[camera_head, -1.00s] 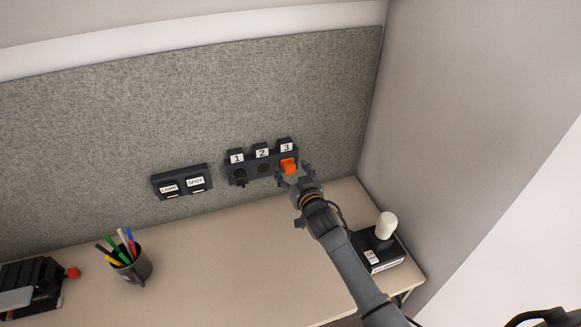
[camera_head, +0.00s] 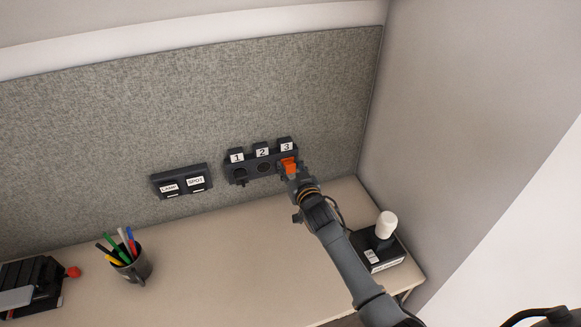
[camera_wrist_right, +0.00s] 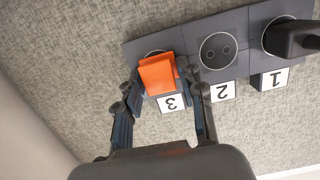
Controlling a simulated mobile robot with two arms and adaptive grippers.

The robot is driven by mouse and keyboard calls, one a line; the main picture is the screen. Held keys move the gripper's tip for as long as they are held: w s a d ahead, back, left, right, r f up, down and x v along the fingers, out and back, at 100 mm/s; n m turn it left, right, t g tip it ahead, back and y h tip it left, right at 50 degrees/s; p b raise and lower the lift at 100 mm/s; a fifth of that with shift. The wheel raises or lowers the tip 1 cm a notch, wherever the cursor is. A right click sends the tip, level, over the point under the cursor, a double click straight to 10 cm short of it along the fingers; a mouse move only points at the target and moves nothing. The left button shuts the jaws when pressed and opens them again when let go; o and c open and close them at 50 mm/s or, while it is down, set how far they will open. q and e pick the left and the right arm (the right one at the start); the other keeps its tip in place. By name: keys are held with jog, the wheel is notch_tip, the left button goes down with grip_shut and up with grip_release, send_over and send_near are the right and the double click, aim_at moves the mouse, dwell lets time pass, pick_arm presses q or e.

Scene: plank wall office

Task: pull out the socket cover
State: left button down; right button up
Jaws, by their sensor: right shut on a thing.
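The orange socket cover (camera_head: 288,165) sits at the socket marked 3, on the right end of the dark socket strip (camera_head: 250,179) on the grey felt panel. It also shows in the right wrist view (camera_wrist_right: 158,74). My right gripper (camera_head: 290,171) is at the cover, its two fingers on either side, shut on it; the wrist view shows the fingers (camera_wrist_right: 165,88) too. The cover looks to be still at the socket; whether its pins are in is hidden. Socket 2 (camera_wrist_right: 218,50) is bare. Socket 1 holds a black plug (camera_wrist_right: 292,38). My left gripper is not in view.
A switch box (camera_head: 181,183) labelled LAMP and SPOT is left of the strip. On the desk (camera_head: 220,262) stand a mug of pens (camera_head: 133,266), a black device with a red knob (camera_head: 30,288) and a black box with a white knob (camera_head: 379,252). The desk's middle is clear.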

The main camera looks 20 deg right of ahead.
aim_at(291, 169)
grip_shut()
jog(key=shift+s+f, duration=0.1)
jog(key=shift+s, duration=0.1)
jog(key=shift+s+p, duration=0.1)
jog(key=shift+p, duration=0.2)
jog(key=shift+s, duration=0.45)
jog(key=shift+s+p, duration=0.3)
jog(key=shift+p, duration=0.15)
jog(key=shift+s, duration=0.15)
jog(key=shift+s+p, duration=0.3)
jog(key=shift+s, duration=0.1)
